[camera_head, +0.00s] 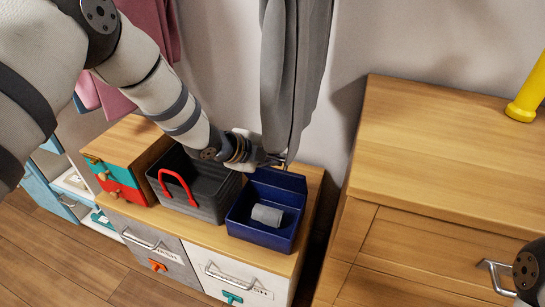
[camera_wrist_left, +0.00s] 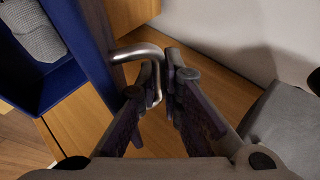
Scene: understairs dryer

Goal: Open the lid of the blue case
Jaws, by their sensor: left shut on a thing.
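The blue case (camera_head: 262,234) stands on the low cabinet with its lid (camera_head: 278,186) raised at the back, so its inside shows. A grey cylinder-like object (camera_head: 267,215) lies in it; it also shows in the left wrist view (camera_wrist_left: 38,28). My left gripper (camera_head: 279,160) is at the top edge of the raised lid. In the left wrist view, the fingers of my left gripper (camera_wrist_left: 160,86) are shut on the curved metal handle (camera_wrist_left: 143,51), which joins the blue lid (camera_wrist_left: 82,38). My right gripper is out of view.
A dark grey basket (camera_head: 208,193) with a red handle stands left of the case, beside a small wooden drawer box (camera_head: 128,145). Grey cloth (camera_head: 295,75) hangs just behind the lid. A wooden dresser (camera_head: 445,160) stands to the right, with a yellow object (camera_head: 527,98) on top.

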